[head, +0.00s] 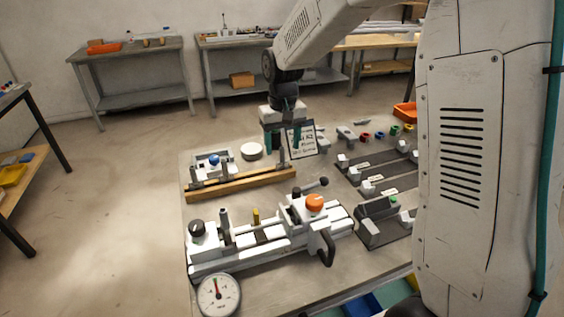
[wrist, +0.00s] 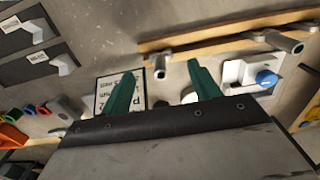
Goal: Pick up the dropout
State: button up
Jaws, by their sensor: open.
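My gripper (head: 283,138) is open, with green fingers pointing down above the far part of the bench. In the wrist view its fingers (wrist: 162,86) are spread with nothing held between them. Small pale grey parts (head: 367,187) lie at the ends of dark labelled strips to the right of my gripper. They also show at the upper left of the wrist view (wrist: 64,64). I cannot tell which part is the dropout. A printed card (head: 303,138) is just right of my gripper, and a white disc (head: 251,151) is to its left.
A wooden rail (head: 240,184) with metal pegs crosses the bench. In front is a white jig with an orange knob (head: 315,203) and a dial gauge (head: 219,294). Coloured rings (head: 380,134) and an orange bin (head: 405,112) stand at the far right. Side benches line the wall.

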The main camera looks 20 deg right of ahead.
aim_at(282, 161)
notch_tip(282, 161, down, 4)
jog(key=shift+w+f, duration=0.1)
jog(key=shift+f, duration=0.05)
jog(key=c, duration=1.1)
